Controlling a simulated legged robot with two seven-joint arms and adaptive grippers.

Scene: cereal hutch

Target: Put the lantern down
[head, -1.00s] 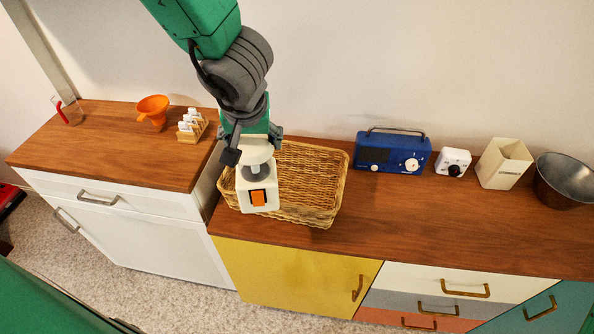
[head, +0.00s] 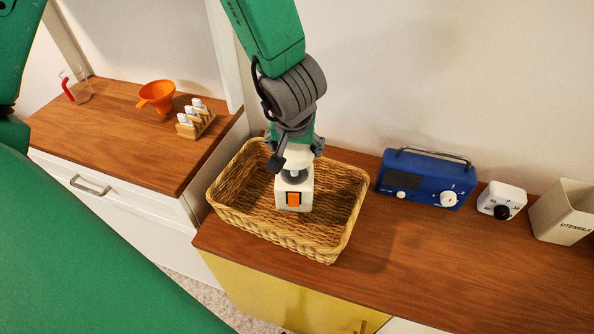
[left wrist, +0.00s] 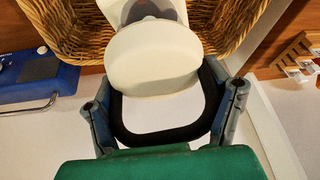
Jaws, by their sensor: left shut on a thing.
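The lantern (head: 293,192) is white with an orange square on its front. It is upright within the outline of the wicker basket (head: 224,212). I cannot tell whether its base touches the basket's floor. My left gripper (head: 296,148) is above it, shut on its top handle. In the left wrist view, the lantern's white cap (left wrist: 152,60) and black loop handle (left wrist: 160,137) show between the fingers of the left gripper (left wrist: 168,112). The lantern's lower part is hidden there. My right gripper is not in view.
A blue radio (head: 425,180), white timer (head: 501,201) and cream utensil holder (head: 563,212) stand right of the basket. On the left counter are an orange funnel (head: 157,95), a toast rack (head: 197,121) and a clear jug (head: 78,86). Bare wood lies right of the basket.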

